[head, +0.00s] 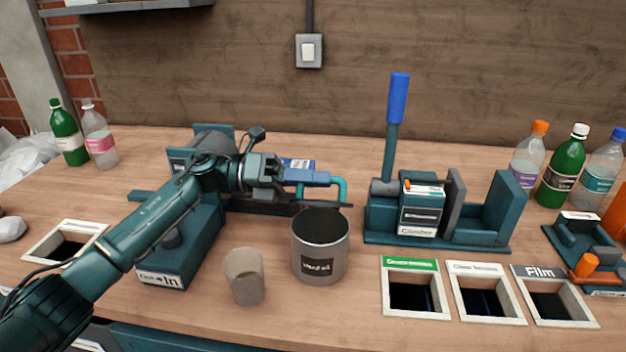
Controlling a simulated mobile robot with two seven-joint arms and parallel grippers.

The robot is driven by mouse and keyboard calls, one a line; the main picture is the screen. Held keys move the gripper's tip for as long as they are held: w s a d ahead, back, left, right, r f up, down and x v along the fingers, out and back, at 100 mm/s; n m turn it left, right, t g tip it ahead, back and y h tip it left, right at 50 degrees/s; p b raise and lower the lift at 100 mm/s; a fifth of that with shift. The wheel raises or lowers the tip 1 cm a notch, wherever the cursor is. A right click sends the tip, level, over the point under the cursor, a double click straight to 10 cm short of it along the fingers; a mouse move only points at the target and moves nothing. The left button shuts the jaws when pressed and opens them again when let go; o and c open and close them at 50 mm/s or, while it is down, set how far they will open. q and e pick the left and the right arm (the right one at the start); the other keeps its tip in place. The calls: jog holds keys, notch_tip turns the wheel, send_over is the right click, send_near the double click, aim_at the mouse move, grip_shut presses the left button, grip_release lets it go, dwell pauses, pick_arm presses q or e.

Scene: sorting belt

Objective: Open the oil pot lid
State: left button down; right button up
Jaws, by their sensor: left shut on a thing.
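The oil pot (320,258) is a grey metal cylinder with a "Used oil" label, upright on the bench. Its round top is dark; I cannot tell whether that is a lid or the open inside. My left gripper (283,178) is behind and above the pot, slightly left of it. It is shut on a blue handle (310,178) that joins a bent teal rod (341,189) curving down behind the pot. A thin dark flat piece (318,205) lies below the handle; whether it is the lid is unclear. My right gripper is not in view.
A grey-brown cup (244,278) stands left of the pot. A teal machine marked "In" (180,250) is under my left arm. The crusher (418,213) with its blue lever (397,98) stands right. Framed openings (417,308) line the front right; bottles (562,170) stand behind.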

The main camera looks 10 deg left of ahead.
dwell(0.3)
pick_arm(q)
jog(key=c, duration=1.5)
grip_release()
jog(key=shift+o, duration=0.2)
jog(key=shift+a, duration=0.15)
jog(key=a+b, duration=0.2)
jog(key=a, duration=1.1)
